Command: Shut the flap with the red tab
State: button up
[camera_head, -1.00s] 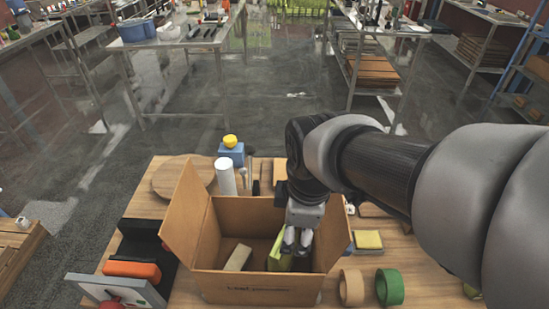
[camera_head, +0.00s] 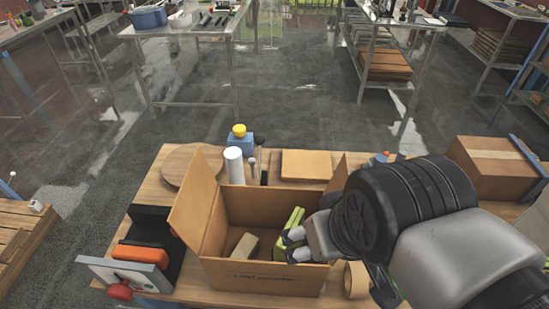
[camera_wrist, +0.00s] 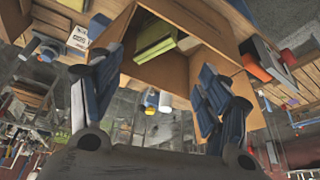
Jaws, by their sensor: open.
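A grey panel (camera_head: 128,271) with a red tab (camera_head: 120,291) at its lower edge sits tilted in front of a black stand with an orange block (camera_head: 140,257), at the table's front left. I take the panel for the flap. In the wrist view the orange block (camera_wrist: 255,68) shows at the right. My gripper (camera_head: 291,246) is at the open cardboard box, well right of the red tab, its fingers beside a green packet (camera_head: 288,229). In the wrist view my gripper (camera_wrist: 155,85) has its fingers wide apart with nothing between them.
The cardboard box (camera_head: 262,275) stands between my gripper and the panel, its left flap (camera_head: 193,203) raised. A tan block (camera_head: 242,246) lies inside. A white cylinder (camera_head: 234,166) stands behind the box. A tape roll (camera_head: 356,280) is at the front right.

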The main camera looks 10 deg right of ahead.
aim_at(188, 218)
jog(key=j+z, duration=0.35)
jog(key=j, duration=0.4)
jog(key=j+z, duration=0.4)
jog(key=j, duration=0.35)
jog(key=j+z, duration=0.35)
jog(key=j, duration=0.4)
jog(key=l, duration=0.7)
